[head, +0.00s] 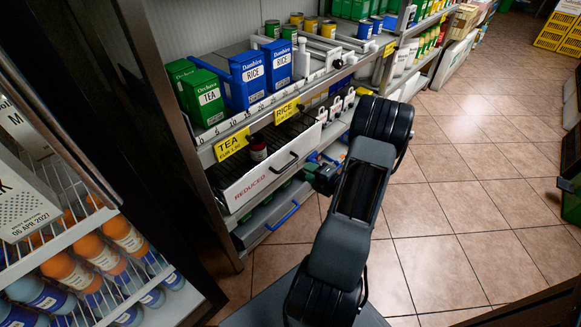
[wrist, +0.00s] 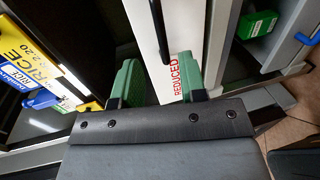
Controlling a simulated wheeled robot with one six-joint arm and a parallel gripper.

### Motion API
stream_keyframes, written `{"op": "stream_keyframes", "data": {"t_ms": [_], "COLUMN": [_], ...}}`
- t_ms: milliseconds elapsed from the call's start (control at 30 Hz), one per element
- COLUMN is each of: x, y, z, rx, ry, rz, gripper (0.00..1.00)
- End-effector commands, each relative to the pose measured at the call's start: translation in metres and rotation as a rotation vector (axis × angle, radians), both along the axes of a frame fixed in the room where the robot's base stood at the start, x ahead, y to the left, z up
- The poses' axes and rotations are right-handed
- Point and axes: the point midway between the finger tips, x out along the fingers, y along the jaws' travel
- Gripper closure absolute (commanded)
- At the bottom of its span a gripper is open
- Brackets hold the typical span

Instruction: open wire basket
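A white-fronted drawer-like basket marked "REDUCED" (head: 262,170) sits under the price-tag shelf in the head view, with a black bar handle (head: 284,163). Dark slats and a dark bottle show behind its front; I cannot tell whether it is wire. My gripper (head: 325,173) is just right of this front, partly hidden by my arm. In the wrist view my gripper (wrist: 158,78) is open, its two green fingers apart with nothing held. The white front (wrist: 178,50) shows between and beyond the fingers, and the black handle (wrist: 160,28) runs ahead of the gap; contact cannot be told.
Below is a grey drawer (head: 262,228) with a blue handle (head: 283,215); a green box (wrist: 258,24) lies inside it. Tea and rice boxes (head: 246,78) stand on the shelf above. A bottle-filled cooler (head: 85,255) is at left. Tiled floor (head: 450,220) is open at right.

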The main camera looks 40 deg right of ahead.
Motion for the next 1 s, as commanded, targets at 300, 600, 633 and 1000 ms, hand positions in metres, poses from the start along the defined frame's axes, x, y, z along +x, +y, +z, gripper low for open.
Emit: {"op": "stream_keyframes", "data": {"t_ms": [300, 600, 633, 1000], "x": [0.058, 0.087, 0.089, 0.092], "y": [0.012, 0.017, 0.017, 0.017], "z": [-0.015, -0.020, -0.020, -0.020], "rx": [-0.004, -0.003, -0.003, -0.002], "ry": [0.000, 0.000, 0.000, 0.000], "rz": [0.006, 0.005, 0.005, 0.003], "gripper": [0.61, 0.61, 0.61, 0.61]}}
